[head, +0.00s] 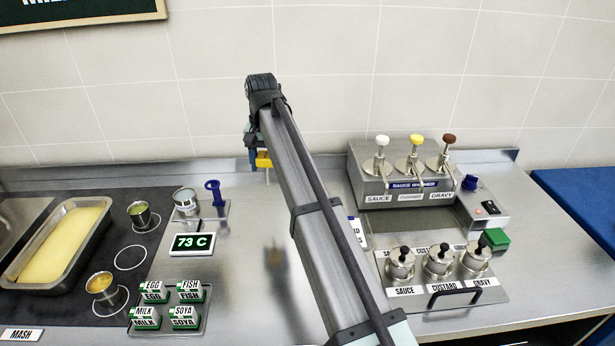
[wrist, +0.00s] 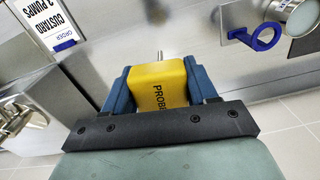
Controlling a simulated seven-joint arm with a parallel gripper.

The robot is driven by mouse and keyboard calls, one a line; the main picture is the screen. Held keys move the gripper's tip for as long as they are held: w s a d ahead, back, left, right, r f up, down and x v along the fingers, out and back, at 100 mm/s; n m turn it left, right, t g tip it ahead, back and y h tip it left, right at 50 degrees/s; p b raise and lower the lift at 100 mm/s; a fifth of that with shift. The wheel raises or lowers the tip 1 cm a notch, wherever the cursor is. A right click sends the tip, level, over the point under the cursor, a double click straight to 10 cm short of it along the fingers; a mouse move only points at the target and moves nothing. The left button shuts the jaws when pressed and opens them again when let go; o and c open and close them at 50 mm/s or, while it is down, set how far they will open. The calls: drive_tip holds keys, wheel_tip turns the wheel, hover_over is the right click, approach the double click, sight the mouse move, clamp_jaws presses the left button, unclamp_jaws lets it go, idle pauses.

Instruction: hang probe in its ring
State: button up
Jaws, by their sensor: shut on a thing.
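The probe is a yellow block marked PROBE (wrist: 160,82) with a thin metal tip pointing away from my wrist. My gripper (head: 257,150) is shut on it, with a blue finger on each side in the wrist view. In the head view the yellow probe (head: 264,160) is partly hidden by my arm and is held above the counter. The blue ring (head: 213,187) stands on a small metal plate, left of my gripper. In the wrist view the empty blue ring (wrist: 265,37) is at the upper right, apart from the probe.
A metal cup (head: 186,201) stands beside the ring, with a 73 C display (head: 193,243) in front. Labelled blocks (head: 168,305) and a tray of mash (head: 60,240) are at left. The sauce warmer (head: 400,175) is at right. Bare counter lies below my gripper.

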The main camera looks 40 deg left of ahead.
drive_tip(key=s+a+n, duration=0.1)
drive_tip(key=s+a, duration=0.9)
drive_tip(key=a, duration=0.3)
drive_tip(key=shift+a+r, duration=0.2)
drive_tip(key=shift+r, duration=0.15)
drive_tip(key=shift+f, duration=0.35)
idle(1.1)
drive_tip(key=shift+f, duration=2.65)
drive_tip(key=shift+f, duration=0.2)
drive_tip(key=shift+f, duration=1.05)
drive_tip(key=o, duration=1.4)
